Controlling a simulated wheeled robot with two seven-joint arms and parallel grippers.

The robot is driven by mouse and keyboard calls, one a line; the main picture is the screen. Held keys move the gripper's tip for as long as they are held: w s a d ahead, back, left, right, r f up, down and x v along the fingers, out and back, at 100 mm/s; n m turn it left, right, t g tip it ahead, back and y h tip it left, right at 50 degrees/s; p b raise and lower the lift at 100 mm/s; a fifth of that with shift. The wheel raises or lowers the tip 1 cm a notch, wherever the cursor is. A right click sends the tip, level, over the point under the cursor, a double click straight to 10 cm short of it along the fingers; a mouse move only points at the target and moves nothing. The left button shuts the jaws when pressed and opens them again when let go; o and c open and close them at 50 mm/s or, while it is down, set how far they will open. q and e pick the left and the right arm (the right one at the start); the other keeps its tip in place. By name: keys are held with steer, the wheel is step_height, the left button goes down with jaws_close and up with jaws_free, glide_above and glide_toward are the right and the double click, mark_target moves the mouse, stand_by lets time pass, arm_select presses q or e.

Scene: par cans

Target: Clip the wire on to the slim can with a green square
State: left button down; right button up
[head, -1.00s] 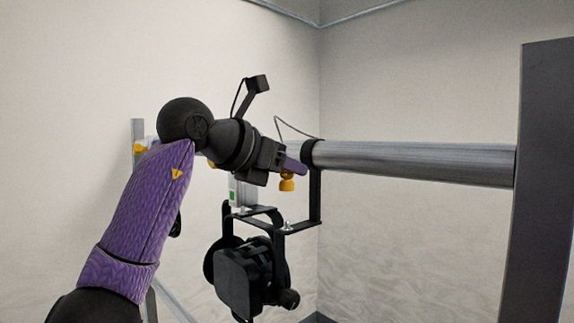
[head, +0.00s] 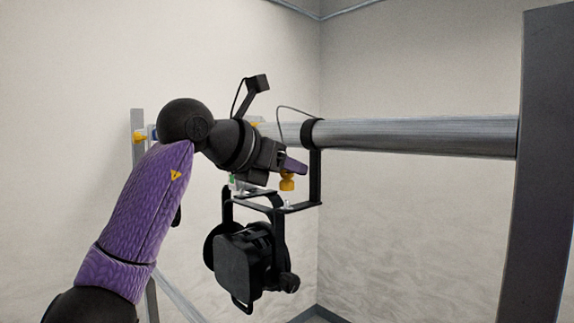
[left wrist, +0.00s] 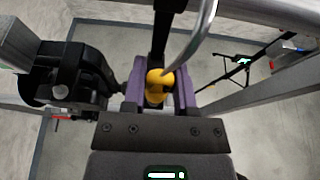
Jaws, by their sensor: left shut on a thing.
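A black can (head: 252,262) hangs in a black bracket (head: 316,178) from a metal pipe. In the left wrist view, a black body (left wrist: 72,82), seemingly the can, is at left. A small green patch (head: 231,178) shows below my gripper; I cannot tell what it belongs to. My left gripper (head: 292,167), with purple fingers, is above the can and beside the bracket. It is shut on a yellow end piece (left wrist: 155,85), which also shows in the head view (head: 287,182). A thin grey wire (left wrist: 197,38) loops from there toward the pipe clamp. My right gripper is out of view.
The metal pipe (head: 420,135) runs across the view behind the gripper. A dark upright post (head: 545,150) stands at right. A lighter upright (head: 138,175) is at left. Plain walls lie behind. Open room shows right of the can, below the pipe.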

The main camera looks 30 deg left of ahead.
arm_select(q)
steer(key=shift+w+a+r+p, duration=0.15)
steer(key=shift+w+a+p, duration=0.05)
steer(key=shift+a+p, duration=0.25)
steer(key=w+a+p, duration=0.1)
steer(key=a+p, duration=0.1)
steer(key=a, duration=0.1)
steer(key=w+a+p, duration=0.1)
steer(key=a+p, duration=0.2)
steer(key=a, duration=0.1)
steer(key=w+a+p, duration=0.1)
steer(key=a+p, duration=0.2)
steer(key=shift+w+a+f, duration=0.15)
steer(key=shift+w+f, duration=0.05)
steer(key=shift+w, duration=0.05)
steer(key=shift+f, duration=0.1)
steer(key=shift+f+p, duration=0.35)
stand_by(0.9)
